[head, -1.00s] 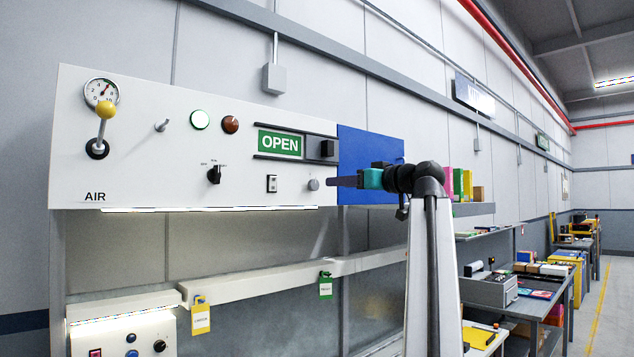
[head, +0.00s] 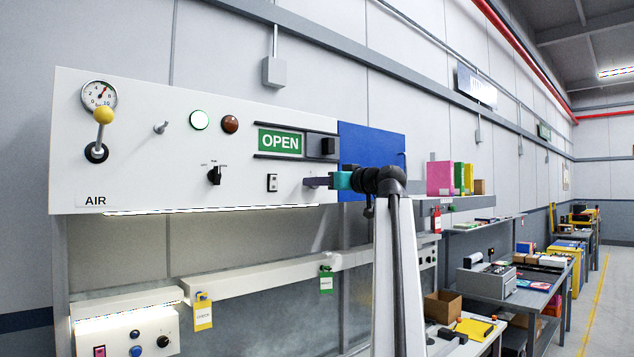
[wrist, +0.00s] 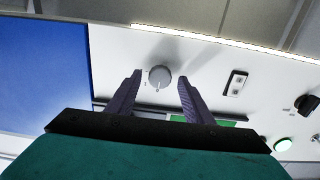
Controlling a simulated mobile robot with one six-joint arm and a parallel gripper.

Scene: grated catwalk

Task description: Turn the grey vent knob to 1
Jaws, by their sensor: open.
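The grey vent knob (wrist: 159,76) is a small round knob on the white panel (wrist: 215,62). In the wrist view it shows between the two fingertips, with a light mark on its lower side and small marks on the panel below it. I cannot read those marks. My gripper (wrist: 160,79) is open, with one purple finger on each side of the knob and a visible gap to each.
Left of my gripper are a rocker switch (head: 272,183) and a black selector (head: 214,175). Above is a green OPEN sign (head: 280,142) with a black slider (head: 328,146). A blue panel (head: 370,150) adjoins on the right. A yellow-ball lever (head: 103,116) stands far left.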

